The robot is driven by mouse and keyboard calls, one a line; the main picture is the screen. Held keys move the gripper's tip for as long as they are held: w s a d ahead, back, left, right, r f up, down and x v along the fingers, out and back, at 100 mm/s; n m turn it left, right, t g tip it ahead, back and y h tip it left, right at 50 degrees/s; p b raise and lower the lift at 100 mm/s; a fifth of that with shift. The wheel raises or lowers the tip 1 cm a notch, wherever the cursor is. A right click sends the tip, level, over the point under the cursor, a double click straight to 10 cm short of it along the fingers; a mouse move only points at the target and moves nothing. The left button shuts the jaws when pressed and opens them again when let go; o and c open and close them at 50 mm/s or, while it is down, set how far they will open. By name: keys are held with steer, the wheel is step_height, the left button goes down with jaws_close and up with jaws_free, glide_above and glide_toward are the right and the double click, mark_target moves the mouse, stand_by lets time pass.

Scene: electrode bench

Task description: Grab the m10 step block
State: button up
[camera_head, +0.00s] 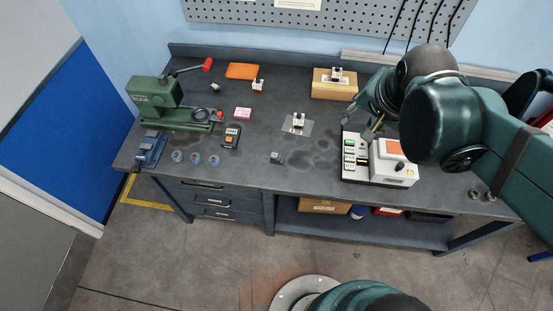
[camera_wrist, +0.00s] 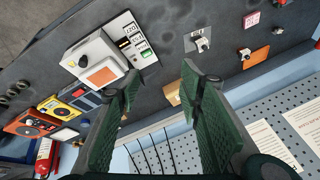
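No readable marking shows which piece is the m10 step block. Small light blocks with dark parts stand on a grey plate at mid-bench (camera_head: 299,119), on the cardboard-coloured box (camera_head: 337,75), and by the orange mat (camera_head: 257,85). A small grey block (camera_head: 276,157) lies near the front edge. The mid-bench block also shows in the wrist view (camera_wrist: 202,44). My gripper (camera_head: 365,123) is above the bench, left of my arm and just above the white control box. Its green fingers are apart and empty in the wrist view (camera_wrist: 160,82).
The white control box (camera_head: 396,168) with an orange top stands at right. The tan box (camera_head: 333,90) is behind. A green machine (camera_head: 165,105) with a red-knobbed lever, blue vise (camera_head: 150,148) and orange mat (camera_head: 243,71) are at left. Bench around the middle plate is mostly clear.

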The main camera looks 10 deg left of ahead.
steer(key=w+a+f+m+g+b, duration=0.1)
steer(key=w+a+f+m, duration=0.25)
steer(key=a+f, duration=0.2)
steer(key=w+a+f+m+g+b, duration=0.1)
steer(key=w+a+f+m+g, duration=0.1)
steer(key=a+f+m, duration=0.3)
steer(key=m+g+b, duration=0.2)
steer(key=m, duration=0.3)
glide_above(277, 155)
steer(key=shift+n+h, duration=0.25)
steer(key=shift+h, duration=0.15)
steer(key=f, duration=1.1)
steer(key=shift+d+f, duration=0.3)
steer(key=shift+f, duration=0.1)
steer(key=shift+a+f, duration=0.3)
steer(key=shift+f, duration=0.05)
steer(key=shift+f, duration=1.3)
steer(key=shift+a+f+b, duration=0.1)
steer(key=shift+f+b, duration=0.25)
steer(key=shift+f, duration=2.25)
